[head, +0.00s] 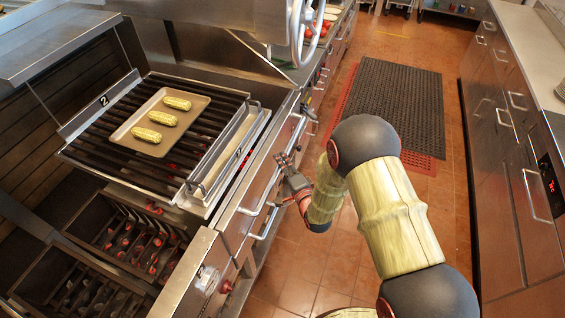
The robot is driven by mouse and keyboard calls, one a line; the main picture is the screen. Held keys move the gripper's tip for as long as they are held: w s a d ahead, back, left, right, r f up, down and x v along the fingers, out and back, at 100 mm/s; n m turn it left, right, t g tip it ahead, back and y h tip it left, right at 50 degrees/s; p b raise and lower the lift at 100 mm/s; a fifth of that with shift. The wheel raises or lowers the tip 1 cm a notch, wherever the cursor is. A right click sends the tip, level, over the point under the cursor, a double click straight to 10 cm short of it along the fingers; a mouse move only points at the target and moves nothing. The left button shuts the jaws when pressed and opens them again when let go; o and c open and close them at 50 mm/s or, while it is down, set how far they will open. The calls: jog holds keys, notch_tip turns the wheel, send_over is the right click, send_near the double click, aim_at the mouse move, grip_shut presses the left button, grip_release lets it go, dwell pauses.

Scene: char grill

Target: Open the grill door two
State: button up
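The grill (70,128) marked with a "2" stands at the left, its black grate holding a tray. Its steel front has door panels with bar handles. One handle (259,205) is at the near side, and another handle (297,137) is farther along the front. My gripper (284,160) is in front of the grill, close to these handles. It looks small here, and I cannot tell whether it touches a handle or how far its fingers are apart. Nothing is seen held in it. My arm reaches in from the lower right.
A tan tray (128,135) with three corn cobs lies on the grate. Lower bays (120,235) hold glowing coals. Dark floor mats (385,100) lie on the tiled aisle. A counter with drawers (515,140) lines the right side. The aisle between is mostly free.

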grip_shut()
jog(key=shift+f, duration=0.1)
dwell(0.5)
